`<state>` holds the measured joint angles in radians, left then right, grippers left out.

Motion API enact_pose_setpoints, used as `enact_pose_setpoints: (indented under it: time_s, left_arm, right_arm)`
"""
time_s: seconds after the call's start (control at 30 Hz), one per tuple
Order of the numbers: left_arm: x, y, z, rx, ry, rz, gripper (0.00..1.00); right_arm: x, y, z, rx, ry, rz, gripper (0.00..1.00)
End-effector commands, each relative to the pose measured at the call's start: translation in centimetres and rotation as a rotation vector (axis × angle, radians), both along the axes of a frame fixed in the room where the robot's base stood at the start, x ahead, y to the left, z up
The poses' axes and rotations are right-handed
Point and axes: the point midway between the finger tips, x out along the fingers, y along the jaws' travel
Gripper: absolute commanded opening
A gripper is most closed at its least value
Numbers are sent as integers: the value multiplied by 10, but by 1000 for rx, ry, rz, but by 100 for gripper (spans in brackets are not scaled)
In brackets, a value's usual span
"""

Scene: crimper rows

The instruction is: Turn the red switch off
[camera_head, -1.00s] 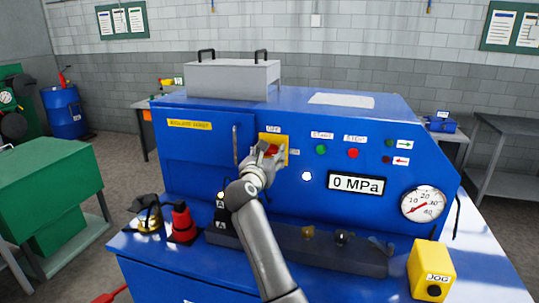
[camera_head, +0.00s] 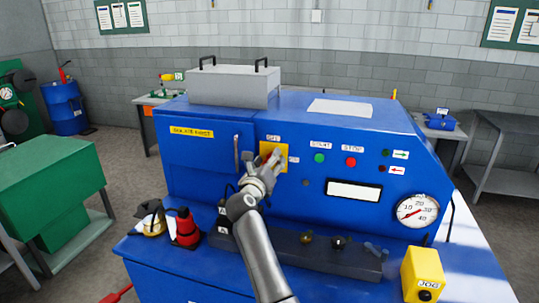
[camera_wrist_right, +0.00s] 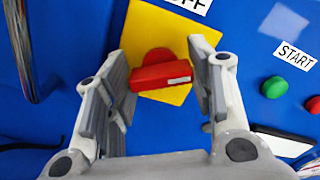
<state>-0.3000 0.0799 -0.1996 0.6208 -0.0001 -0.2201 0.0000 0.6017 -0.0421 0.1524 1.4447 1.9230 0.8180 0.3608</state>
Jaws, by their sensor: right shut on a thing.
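The red switch (camera_wrist_right: 160,76) sits on a yellow plate (camera_wrist_right: 145,28) on the blue machine's front, beneath a label reading OFF (camera_head: 273,138). In the wrist view its red handle lies nearly level, slightly tilted, with a white mark near its right end. In the head view the gripper hides part of the switch and plate. My left gripper is in neither view.
Right of the switch are a green START button (camera_head: 320,158), a red STOP button (camera_head: 350,162), a blank display (camera_head: 354,191) and a pressure gauge (camera_head: 417,211). A vertical handle (camera_head: 237,149) stands close on the left. A yellow JOG box (camera_head: 423,270) stands at the front right.

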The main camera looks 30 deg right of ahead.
Motion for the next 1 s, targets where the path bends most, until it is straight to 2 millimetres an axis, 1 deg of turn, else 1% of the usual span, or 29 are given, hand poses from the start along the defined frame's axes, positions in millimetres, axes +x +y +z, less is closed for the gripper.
enact_pose_setpoints:
  time_s: [0.03, 0.27, 0.7, 1.0]
  left_arm:
    - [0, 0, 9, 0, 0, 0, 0]
    - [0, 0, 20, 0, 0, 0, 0]
    - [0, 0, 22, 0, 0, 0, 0]
    - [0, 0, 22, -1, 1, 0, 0]
  right_arm:
    - [0, 1, 4, -27, 35, 1, 26]
    - [1, 1, 1, -169, 200, 0, 26]
    - [1, 2, -2, -435, 511, 1, 26]
    - [1, 1, -3, -580, 678, 1, 26]
